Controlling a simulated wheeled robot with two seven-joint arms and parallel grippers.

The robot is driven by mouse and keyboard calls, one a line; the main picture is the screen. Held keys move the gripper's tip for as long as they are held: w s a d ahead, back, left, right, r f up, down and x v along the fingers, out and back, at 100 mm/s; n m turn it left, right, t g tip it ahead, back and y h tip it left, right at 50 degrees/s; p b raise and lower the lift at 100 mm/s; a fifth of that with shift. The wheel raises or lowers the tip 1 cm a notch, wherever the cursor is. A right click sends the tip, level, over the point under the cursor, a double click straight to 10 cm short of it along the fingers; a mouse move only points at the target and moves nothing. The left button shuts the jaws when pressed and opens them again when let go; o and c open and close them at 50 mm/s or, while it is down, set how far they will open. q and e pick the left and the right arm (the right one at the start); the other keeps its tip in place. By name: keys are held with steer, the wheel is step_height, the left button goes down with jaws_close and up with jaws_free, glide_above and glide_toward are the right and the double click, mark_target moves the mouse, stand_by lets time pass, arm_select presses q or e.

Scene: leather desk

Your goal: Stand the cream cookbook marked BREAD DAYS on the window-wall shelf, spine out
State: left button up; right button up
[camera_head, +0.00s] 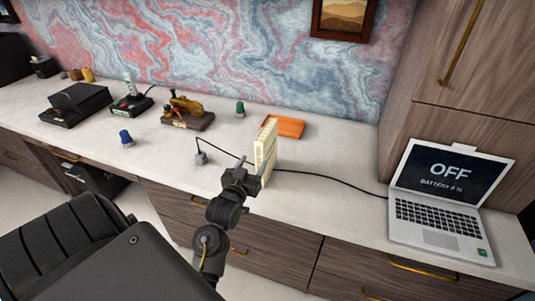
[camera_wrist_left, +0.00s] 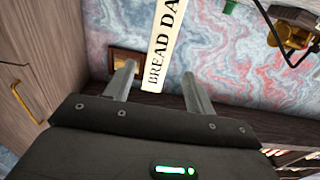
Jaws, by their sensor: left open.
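The cream cookbook (camera_head: 265,150) stands upright on the pale desk, right of the middle in the head view. In the left wrist view its spine (camera_wrist_left: 165,45), lettered "BREAD DA" with the rest cut off, faces my gripper. My left gripper (camera_head: 254,178) is at the near side of the book. In the left wrist view the open fingers (camera_wrist_left: 158,72) lie either side of the spine's lower end; I cannot tell whether they touch it. I cannot make out a window-wall shelf in either view. My right gripper is not in view.
An open laptop (camera_head: 440,205) stands at the right, its black cable running behind the book. An orange flat item (camera_head: 285,127) lies just behind the book. A small grey block (camera_head: 201,158) and a blue knob-like item (camera_head: 126,138) are to the left. A tall wooden cabinet (camera_head: 465,80) rises at the right.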

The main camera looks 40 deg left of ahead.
mark_target(258, 155)
arm_select(q)
steer(key=p+x, duration=0.1)
steer(key=x, duration=0.4)
steer(key=shift+w, duration=0.25)
steer(key=p+x, duration=0.1)
steer(key=x, duration=0.3)
steer(key=shift+w+p, duration=0.3)
steer(key=shift+w, duration=0.05)
steer(key=shift+w+a, duration=0.1)
steer(key=shift+w, duration=0.15)
steer(key=shift+c, duration=0.3)
jaws_close()
stand_by(0.5)
